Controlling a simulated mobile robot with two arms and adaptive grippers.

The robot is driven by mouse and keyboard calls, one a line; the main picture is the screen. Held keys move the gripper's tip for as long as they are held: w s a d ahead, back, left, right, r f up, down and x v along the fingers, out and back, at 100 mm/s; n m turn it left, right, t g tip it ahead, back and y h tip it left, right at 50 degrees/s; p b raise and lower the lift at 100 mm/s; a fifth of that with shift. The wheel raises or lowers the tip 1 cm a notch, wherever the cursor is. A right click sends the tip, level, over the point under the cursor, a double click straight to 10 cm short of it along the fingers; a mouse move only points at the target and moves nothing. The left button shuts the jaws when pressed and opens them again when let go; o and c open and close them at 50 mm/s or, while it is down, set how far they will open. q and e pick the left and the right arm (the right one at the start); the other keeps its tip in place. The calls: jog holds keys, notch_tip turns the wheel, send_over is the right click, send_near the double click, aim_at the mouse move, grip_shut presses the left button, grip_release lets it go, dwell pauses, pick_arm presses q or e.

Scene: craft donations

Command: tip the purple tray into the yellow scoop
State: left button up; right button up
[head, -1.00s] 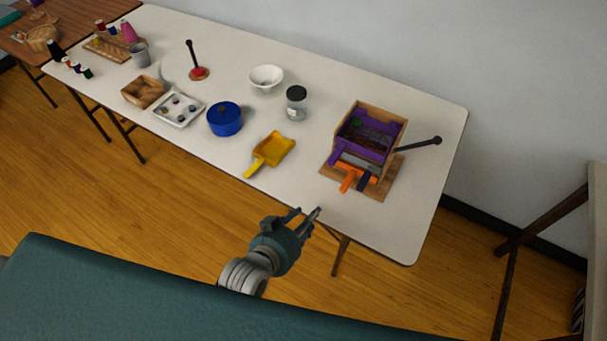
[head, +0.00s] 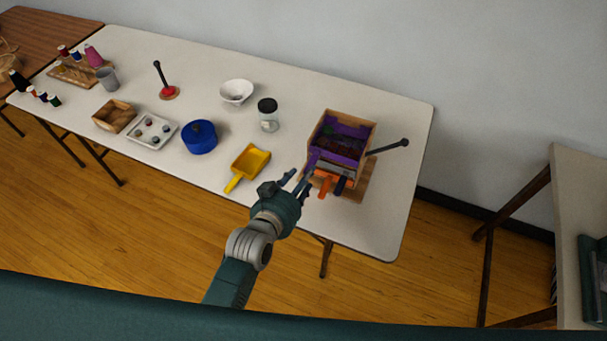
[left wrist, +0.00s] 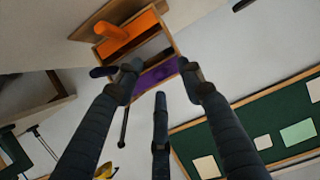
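The purple tray (head: 345,131) sits on top in a wooden rack, its handle sticking out toward my left gripper. Dark small bits seem to lie in it. In the left wrist view the purple tray (left wrist: 158,73) shows just beyond my fingers. My left gripper (head: 299,183) is open, its fingers spread just short of the purple handle; I cannot tell if they touch it. The fingers also frame the rack in the left wrist view (left wrist: 158,85). The yellow scoop (head: 252,160) lies flat on the table, left of my gripper. My right gripper is out of view.
Orange (head: 325,187) and dark blue handles stick out below the purple one. A dark rod with a ball end juts from the rack's right. A lidded jar (head: 268,117), white bowl (head: 236,92) and blue pot (head: 199,137) stand left. The table's front right is clear.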

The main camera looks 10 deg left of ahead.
pick_arm(q)
jog(key=shift+w+d+f, duration=0.2)
jog(key=shift+w+f, duration=0.1)
jog(key=shift+w, duration=0.35)
grip_shut()
jog(key=c, duration=0.5)
grip_release()
jog(key=shift+c, duration=0.2)
grip_shut()
jog(key=shift+r+p, duration=0.25)
jog(key=shift+p, duration=0.25)
jog(key=shift+s, duration=0.15)
